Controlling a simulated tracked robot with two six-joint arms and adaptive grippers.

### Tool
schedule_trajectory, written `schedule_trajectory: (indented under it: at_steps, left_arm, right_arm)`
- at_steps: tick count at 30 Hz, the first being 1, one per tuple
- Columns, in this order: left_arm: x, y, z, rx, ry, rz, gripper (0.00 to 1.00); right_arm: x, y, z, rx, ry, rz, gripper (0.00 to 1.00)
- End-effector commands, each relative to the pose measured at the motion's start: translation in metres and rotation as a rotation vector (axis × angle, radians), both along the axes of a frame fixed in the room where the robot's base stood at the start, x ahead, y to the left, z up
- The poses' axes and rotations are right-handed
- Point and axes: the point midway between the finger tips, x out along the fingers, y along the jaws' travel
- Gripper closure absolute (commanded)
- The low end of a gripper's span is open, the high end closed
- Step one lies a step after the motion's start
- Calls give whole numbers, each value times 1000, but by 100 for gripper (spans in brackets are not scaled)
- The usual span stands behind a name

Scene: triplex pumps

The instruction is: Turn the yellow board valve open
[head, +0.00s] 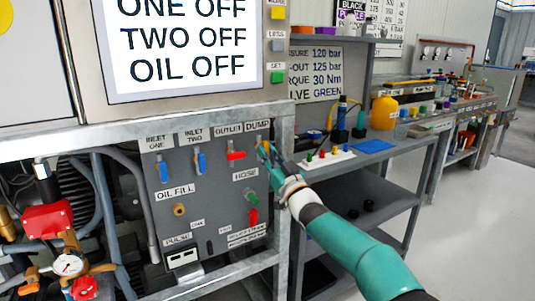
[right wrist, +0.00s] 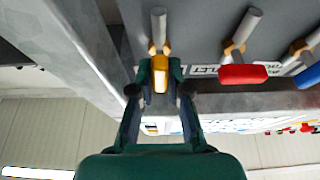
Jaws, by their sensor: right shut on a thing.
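The yellow board valve (right wrist: 160,74) sits under the DUMP label on the grey panel (head: 215,205). In the right wrist view its yellow lever stands between my two fingers, with its grey stem beyond. My right gripper (right wrist: 160,82) is shut on this lever, a finger on each side. In the head view the gripper (head: 268,152) reaches the panel's upper right corner and hides most of the yellow valve. My left gripper is not in view.
The red outlet valve (head: 236,155) is close beside the yellow one. Blue inlet valves (head: 200,164) are farther left. A metal frame post (head: 283,235) stands just right of the panel. A screen (head: 180,45) above reads ONE OFF, TWO OFF, OIL OFF. A bench (head: 405,148) is at right.

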Motion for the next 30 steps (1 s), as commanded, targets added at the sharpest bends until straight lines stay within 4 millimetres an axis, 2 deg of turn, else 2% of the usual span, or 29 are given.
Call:
schedule_trajectory:
  at_steps: [1, 2, 3, 7, 8, 20, 30]
  left_arm:
    - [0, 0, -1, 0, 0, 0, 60]
    - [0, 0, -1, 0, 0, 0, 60]
    - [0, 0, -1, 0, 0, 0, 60]
    - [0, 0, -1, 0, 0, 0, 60]
    - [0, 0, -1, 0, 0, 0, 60]
    - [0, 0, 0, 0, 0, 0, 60]
    - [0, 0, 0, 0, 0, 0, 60]
  right_arm:
    - [1, 1, -9, -8, 14, 1, 100]
    - [1, 1, -9, -8, 14, 1, 100]
    - [1, 1, -9, -8, 14, 1, 83]
    - [1, 1, -7, -6, 11, 1, 61]
    - [1, 1, -6, -5, 10, 1, 59]
    - [-1, -1, -2, -1, 3, 0, 59]
    - [-24, -15, -14, -1, 5, 0, 59]
